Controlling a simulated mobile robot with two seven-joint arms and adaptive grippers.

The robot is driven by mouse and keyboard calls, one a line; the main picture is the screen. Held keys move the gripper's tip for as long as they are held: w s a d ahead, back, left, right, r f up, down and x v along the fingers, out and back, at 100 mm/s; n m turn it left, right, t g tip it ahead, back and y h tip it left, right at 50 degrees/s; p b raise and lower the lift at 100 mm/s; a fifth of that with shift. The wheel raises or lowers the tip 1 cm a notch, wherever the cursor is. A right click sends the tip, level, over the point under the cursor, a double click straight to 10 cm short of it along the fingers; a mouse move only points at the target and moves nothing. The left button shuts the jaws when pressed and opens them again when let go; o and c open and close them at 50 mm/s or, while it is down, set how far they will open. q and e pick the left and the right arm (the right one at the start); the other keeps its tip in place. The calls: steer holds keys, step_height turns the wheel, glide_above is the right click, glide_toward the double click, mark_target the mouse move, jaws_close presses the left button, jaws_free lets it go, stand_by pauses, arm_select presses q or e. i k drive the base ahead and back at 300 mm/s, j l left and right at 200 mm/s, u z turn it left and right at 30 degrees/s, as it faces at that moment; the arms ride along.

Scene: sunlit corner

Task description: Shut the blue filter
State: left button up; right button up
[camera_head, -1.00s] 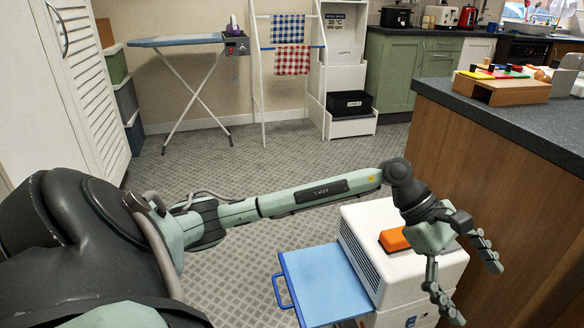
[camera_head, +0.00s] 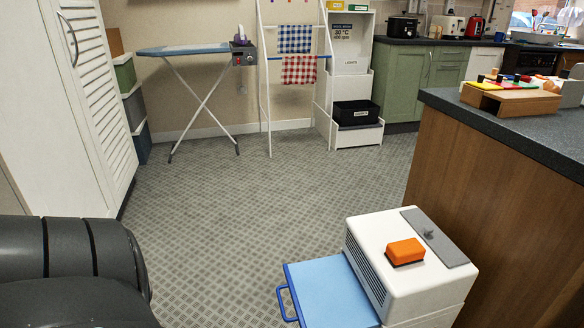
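The blue filter (camera_head: 335,290) is a flat light-blue panel with a darker blue rim and a blue loop handle (camera_head: 286,303) on its left end. It sticks out to the left from the side of a white box-shaped appliance (camera_head: 372,229), so it stands open. The appliance has a vented left side and a grey strip (camera_head: 440,240) on top. An orange block (camera_head: 405,251) lies on its top. Neither gripper is in view; only a dark part of my own body shows at the lower left.
A wooden counter (camera_head: 495,180) with a dark top stands close to the appliance on the right. A white louvred cupboard (camera_head: 65,100) is at the left. An ironing board (camera_head: 182,49) and drying rack stand at the back. The patterned floor (camera_head: 240,200) between is clear.

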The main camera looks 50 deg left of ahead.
mark_target(326, 293)
steer(key=i+l+u, duration=0.1)
steer(key=u, duration=1.5)
